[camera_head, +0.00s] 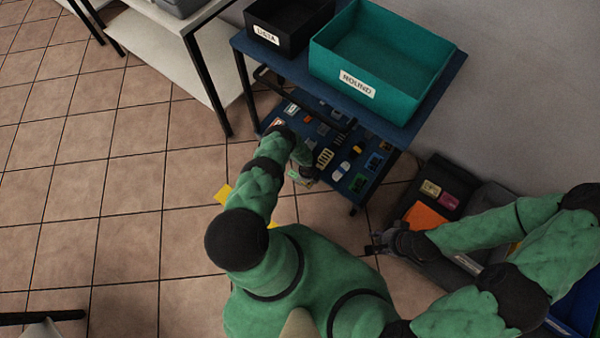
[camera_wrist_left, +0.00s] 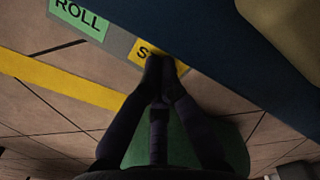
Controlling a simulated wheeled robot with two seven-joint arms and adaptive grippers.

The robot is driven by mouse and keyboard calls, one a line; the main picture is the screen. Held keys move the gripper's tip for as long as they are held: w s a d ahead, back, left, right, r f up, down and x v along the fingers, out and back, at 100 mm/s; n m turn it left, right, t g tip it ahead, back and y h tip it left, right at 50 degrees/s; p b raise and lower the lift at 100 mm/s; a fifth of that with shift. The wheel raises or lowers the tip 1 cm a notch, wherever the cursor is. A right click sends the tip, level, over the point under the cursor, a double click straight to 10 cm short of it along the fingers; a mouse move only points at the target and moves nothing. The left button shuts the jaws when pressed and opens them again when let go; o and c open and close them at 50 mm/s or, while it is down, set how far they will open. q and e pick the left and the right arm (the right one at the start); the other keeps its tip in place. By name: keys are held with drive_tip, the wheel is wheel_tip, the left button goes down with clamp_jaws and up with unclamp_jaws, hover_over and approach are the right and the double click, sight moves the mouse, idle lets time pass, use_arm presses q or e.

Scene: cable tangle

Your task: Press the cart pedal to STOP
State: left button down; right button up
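The blue cart (camera_head: 240,42) stands at the top centre. In the left wrist view its pedal bar shows a green label reading ROLL (camera_wrist_left: 80,18) and a yellow label (camera_wrist_left: 145,52) starting with S, the rest hidden behind my fingers. My left gripper (camera_wrist_left: 161,66) is shut and empty, its fingertips together over the yellow label. I cannot tell whether they touch it. In the head view my left arm reaches down beside the cart's lower shelf, and its fingertips are hard to make out. My right gripper (camera_head: 373,243) looks open and empty, right of the cart.
On the cart's top are a teal bin marked ROUND (camera_head: 345,83) and a black bin (camera_head: 281,44). The lower shelf holds several small items. A dark container (camera_head: 434,170) with pink and orange things stands at the right. A white-topped table (camera_head: 158,45) stands upper left.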

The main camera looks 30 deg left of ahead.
use_arm(q)
drive_tip(key=shift+f, duration=0.55)
drive_tip(key=shift+r+p, duration=2.8)
drive_tip(key=shift+r, duration=0.75)
drive_tip(key=shift+s, duration=0.1)
